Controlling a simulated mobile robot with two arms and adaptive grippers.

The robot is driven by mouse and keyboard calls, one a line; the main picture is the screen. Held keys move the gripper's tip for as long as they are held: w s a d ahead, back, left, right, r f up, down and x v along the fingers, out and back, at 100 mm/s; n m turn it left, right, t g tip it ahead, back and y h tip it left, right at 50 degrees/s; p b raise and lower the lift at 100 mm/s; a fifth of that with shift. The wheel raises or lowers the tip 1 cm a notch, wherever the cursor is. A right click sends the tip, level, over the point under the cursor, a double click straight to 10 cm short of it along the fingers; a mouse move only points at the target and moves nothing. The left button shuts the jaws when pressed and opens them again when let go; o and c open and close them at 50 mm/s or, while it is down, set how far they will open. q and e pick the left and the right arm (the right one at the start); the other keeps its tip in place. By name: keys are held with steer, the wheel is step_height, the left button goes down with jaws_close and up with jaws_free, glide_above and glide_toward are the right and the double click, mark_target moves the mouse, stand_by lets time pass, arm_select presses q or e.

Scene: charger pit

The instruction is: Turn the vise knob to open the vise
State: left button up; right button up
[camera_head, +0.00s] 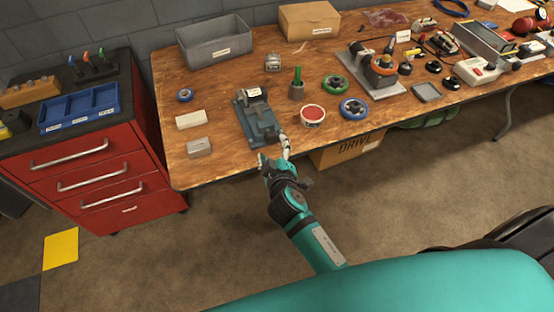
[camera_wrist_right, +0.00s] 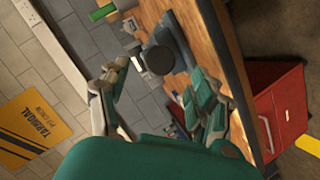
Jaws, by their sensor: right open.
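The blue-grey vise (camera_head: 256,118) stands near the front edge of the wooden workbench, with a pale label on it. My right gripper (camera_head: 273,150) is at its front end, by the bench edge. In the right wrist view the dark round vise knob (camera_wrist_right: 159,60) lies ahead, between and beyond the two fingertips of my open right gripper (camera_wrist_right: 157,75). The fingers appear apart from the knob. In the head view the knob cannot be made out clearly behind the gripper. My left gripper is not in view.
A white block (camera_head: 191,119) and a grey block (camera_head: 199,147) lie left of the vise. A red-topped round tin (camera_head: 312,115) and a blue ring (camera_head: 353,109) stand to the right. A red drawer cabinet (camera_head: 95,175) stands left of the workbench. A cardboard box (camera_head: 345,152) sits below the bench.

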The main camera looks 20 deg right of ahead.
steer(key=v, duration=0.6)
